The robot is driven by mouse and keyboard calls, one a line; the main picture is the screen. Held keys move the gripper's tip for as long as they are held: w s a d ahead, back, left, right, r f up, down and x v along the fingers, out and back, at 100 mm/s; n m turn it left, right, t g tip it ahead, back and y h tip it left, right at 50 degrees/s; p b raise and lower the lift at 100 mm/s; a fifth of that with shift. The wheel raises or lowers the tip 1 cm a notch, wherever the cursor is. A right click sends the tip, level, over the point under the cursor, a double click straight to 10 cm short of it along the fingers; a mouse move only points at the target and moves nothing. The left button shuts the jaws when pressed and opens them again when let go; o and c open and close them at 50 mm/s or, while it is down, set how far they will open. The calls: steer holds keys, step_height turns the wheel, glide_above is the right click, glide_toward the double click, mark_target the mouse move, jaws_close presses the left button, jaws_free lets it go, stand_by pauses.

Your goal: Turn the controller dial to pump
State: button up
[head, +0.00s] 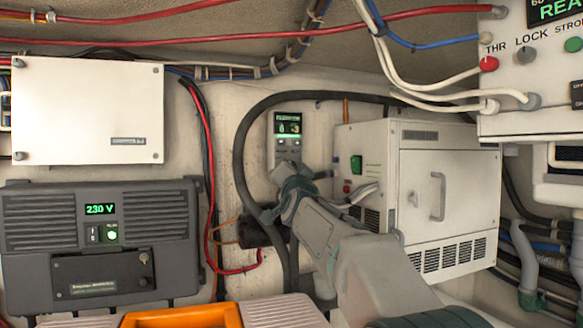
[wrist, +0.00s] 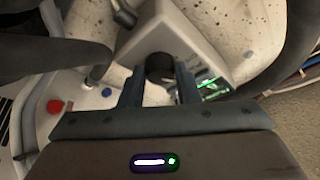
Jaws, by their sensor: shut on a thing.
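The controller is a small grey box (head: 284,118) with a lit green display, mounted on the back wall left of the white cabinet. My gripper (head: 287,170) covers its lower part in the head view, so the dial is hidden there. In the wrist view the black dial (wrist: 160,65) sits between the two fingers of my gripper (wrist: 160,82), which are shut on it. The controller's grey face (wrist: 205,55) surrounds it, with the green display (wrist: 207,84) partly behind the right finger. I cannot read which setting the dial points to.
A white cabinet (head: 450,190) stands close at right. A dark 230 V unit (head: 100,265) and a white box (head: 85,110) are at left. A thick black hose (head: 238,160) curves around the controller. An orange case (head: 185,317) lies low in front.

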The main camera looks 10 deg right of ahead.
steer(key=shift+m, duration=0.3)
steer(key=o, duration=1)
steer(key=b+v, duration=0.4)
steer(key=v, duration=1)
steer(key=shift+r, duration=0.1)
